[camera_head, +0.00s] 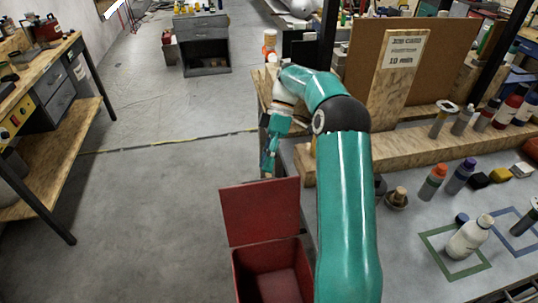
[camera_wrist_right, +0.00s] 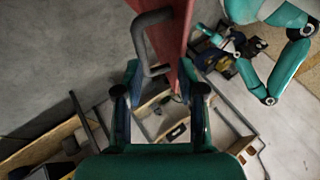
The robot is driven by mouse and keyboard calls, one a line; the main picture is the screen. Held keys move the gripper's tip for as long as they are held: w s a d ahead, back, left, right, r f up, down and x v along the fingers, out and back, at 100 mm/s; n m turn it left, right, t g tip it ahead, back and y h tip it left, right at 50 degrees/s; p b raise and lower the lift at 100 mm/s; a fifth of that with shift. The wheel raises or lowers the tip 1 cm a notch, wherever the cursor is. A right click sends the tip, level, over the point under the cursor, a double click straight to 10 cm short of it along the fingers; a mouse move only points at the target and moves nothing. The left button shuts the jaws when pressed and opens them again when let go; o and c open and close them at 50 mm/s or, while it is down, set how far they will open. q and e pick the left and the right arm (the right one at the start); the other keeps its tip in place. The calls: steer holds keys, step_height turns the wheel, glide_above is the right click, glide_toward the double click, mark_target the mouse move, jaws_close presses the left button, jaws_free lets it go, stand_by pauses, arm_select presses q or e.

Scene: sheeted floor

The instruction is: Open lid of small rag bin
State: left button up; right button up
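The small red rag bin (camera_head: 238,277) stands on the floor beside the workbench, its inside visible from above. Its red lid (camera_head: 260,211) is raised and stands roughly upright at the bin's far side. My right gripper (camera_head: 270,163) is just beyond the lid's top edge in the head view. In the right wrist view, the right gripper (camera_wrist_right: 159,72) has its fingers spread apart. A grey bent handle (camera_wrist_right: 140,36) on the red lid (camera_wrist_right: 182,35) shows by the fingertips; contact cannot be told. My left gripper is in neither view.
A workbench (camera_head: 415,205) with bottles and a white jug (camera_head: 468,238) runs along the right. A wooden board with a sign (camera_head: 400,70) stands behind my right arm. Open grey floor (camera_head: 150,215) lies left of the bin, up to a wooden shelf bench (camera_head: 50,150).

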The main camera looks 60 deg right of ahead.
steer(key=shift+v, duration=0.9)
